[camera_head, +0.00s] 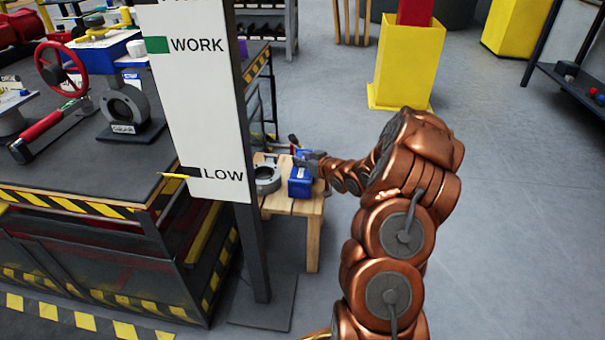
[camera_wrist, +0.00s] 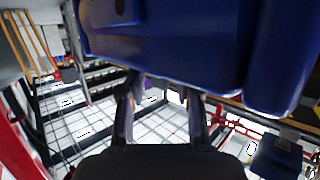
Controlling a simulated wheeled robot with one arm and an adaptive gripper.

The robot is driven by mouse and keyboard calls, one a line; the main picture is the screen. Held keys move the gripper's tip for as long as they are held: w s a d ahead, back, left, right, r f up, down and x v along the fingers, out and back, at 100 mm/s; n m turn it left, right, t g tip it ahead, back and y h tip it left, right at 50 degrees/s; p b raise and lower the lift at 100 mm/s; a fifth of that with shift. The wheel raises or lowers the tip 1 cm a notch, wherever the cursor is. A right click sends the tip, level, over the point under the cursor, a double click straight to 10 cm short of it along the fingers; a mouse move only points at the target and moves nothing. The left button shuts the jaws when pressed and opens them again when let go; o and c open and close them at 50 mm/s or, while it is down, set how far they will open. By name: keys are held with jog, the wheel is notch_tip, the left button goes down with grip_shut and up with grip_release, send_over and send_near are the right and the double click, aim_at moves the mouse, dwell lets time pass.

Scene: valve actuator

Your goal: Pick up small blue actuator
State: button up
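The small blue actuator (camera_head: 300,181) stands on a small wooden table, beside a grey ring-shaped valve body (camera_head: 267,178). In the head view my gripper (camera_head: 308,158) comes in from the right at the actuator's top, and its fingers are too small there to read. In the wrist view the actuator (camera_wrist: 190,45) fills the upper part, very close. The two fingers of my gripper (camera_wrist: 162,95) stand apart with a gap between them. Their tips reach the actuator's near edge; I cannot tell whether they touch it.
The wooden table (camera_head: 308,207) is low and small. A white height board (camera_head: 200,100) on a dark post stands just left of it. A dark workbench (camera_head: 75,180) with a red handwheel is at the left.

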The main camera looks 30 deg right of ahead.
grip_shut()
jog(key=shift+r, duration=0.1)
dwell(0.5)
